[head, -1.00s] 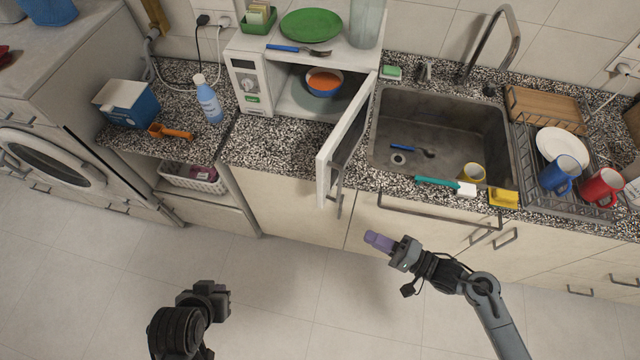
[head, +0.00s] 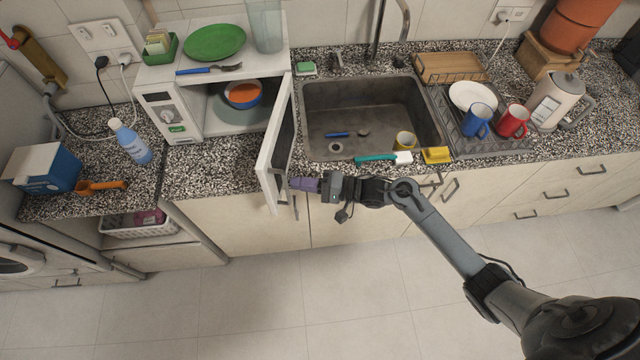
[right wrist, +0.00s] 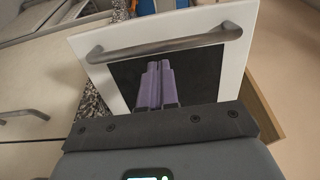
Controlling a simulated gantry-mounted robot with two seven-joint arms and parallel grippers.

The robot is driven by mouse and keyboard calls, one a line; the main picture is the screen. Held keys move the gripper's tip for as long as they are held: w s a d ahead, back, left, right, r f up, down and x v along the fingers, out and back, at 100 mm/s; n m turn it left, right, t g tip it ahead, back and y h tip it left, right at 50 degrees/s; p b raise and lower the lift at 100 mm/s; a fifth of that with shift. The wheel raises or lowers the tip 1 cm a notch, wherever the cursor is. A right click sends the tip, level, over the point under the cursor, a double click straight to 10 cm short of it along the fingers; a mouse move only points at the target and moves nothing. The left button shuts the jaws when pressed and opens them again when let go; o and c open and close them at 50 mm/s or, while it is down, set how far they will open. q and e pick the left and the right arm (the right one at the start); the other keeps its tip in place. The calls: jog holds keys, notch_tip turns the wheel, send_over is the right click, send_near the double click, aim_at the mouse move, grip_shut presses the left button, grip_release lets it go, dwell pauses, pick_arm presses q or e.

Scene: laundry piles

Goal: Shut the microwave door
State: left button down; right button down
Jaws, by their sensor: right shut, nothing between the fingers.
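The white microwave (head: 160,96) stands on the counter left of the sink. Its door (head: 276,150) is swung wide open towards the front, with a dark window and a grey bar handle. A blue and orange bowl (head: 243,94) is inside. My right gripper (head: 296,184) has purple fingers and is at the outer face of the door, near its lower part and handle. In the right wrist view its fingers (right wrist: 158,84) are together in front of the dark window, below the handle (right wrist: 165,42); I cannot tell whether they touch. My left gripper is out of view.
A green plate (head: 214,42), a fork (head: 208,70) and a glass (head: 266,26) are on top of the microwave. The sink (head: 325,105) lies right of the door, with a teal-handled brush (head: 376,158) at its front edge. The floor in front is clear.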

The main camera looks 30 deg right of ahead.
aim_at(276, 180)
jog(key=shift+x, duration=1.95)
